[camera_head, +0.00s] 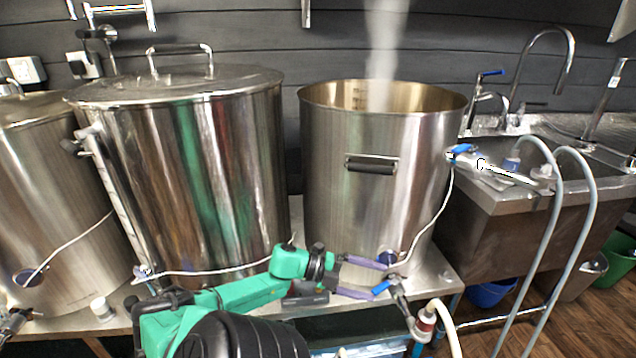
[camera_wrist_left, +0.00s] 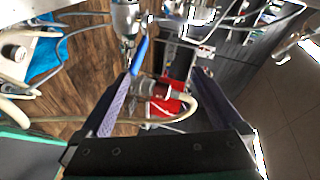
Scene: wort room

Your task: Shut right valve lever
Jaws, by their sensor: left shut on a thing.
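The right valve (camera_head: 400,300) sits low at the front of the open right kettle (camera_head: 345,210). Its blue lever (camera_head: 381,287) is beside the tip of my left gripper's lower finger. My left gripper (camera_head: 380,281), at the end of a green arm, is shut on the lever, its purple fingers well apart. In the left wrist view the blue lever (camera_wrist_left: 141,52) runs along the tip of the left finger, near the metal valve body (camera_wrist_left: 126,17). The exact contact is hard to see. My right gripper is out of view.
Steam rises from the right kettle. A pale hose (camera_head: 446,325) hangs from the valve's red-collared fitting (camera_head: 425,322). A thin white cable (camera_head: 435,222) runs down the kettle. A lidded kettle (camera_head: 190,170) stands left, a steel sink (camera_head: 500,200) right. Wooden floor shows at the lower right.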

